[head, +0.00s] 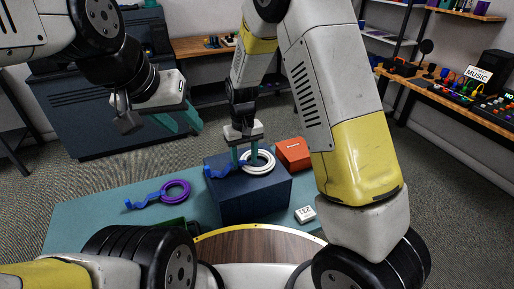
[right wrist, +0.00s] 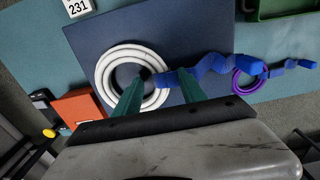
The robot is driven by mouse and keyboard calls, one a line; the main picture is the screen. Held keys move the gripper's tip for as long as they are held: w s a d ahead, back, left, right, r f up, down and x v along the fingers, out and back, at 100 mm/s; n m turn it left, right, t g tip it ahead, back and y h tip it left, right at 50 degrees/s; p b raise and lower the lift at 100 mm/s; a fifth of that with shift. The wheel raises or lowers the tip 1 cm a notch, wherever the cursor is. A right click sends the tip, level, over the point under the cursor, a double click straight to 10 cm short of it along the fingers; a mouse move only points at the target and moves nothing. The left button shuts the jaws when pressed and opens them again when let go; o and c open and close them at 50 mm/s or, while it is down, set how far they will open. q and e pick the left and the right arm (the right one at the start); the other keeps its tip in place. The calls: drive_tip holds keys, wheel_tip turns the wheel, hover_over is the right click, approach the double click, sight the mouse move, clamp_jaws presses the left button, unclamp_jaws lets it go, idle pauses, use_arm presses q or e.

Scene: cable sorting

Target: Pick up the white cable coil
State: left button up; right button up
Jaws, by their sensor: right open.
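The white cable coil (head: 262,167) lies on top of a dark blue box (head: 250,200), with a blue strap (head: 222,171) at its left side. The coil (right wrist: 102,75) and strap (right wrist: 215,66) also show in the right wrist view. My right gripper (head: 245,160) points down at the coil's left side, its teal fingers apart. In the right wrist view the right gripper (right wrist: 160,87) has one finger over the coil's ring and opening, the other over the box near the strap. Contact cannot be told. My left gripper (head: 185,118) hangs in the air at left, away from the coil; its jaw gap is unclear.
A purple coil (head: 177,191) with a blue strap lies on the teal table (head: 80,221) left of the box. An orange box (head: 293,153) stands behind right. A white tag marked 231 (head: 305,214) and a green tray (head: 172,226) are nearby.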

drive_tip(key=shift+f, duration=0.5)
clamp_jaws()
drive_tip(key=shift+r, duration=0.1)
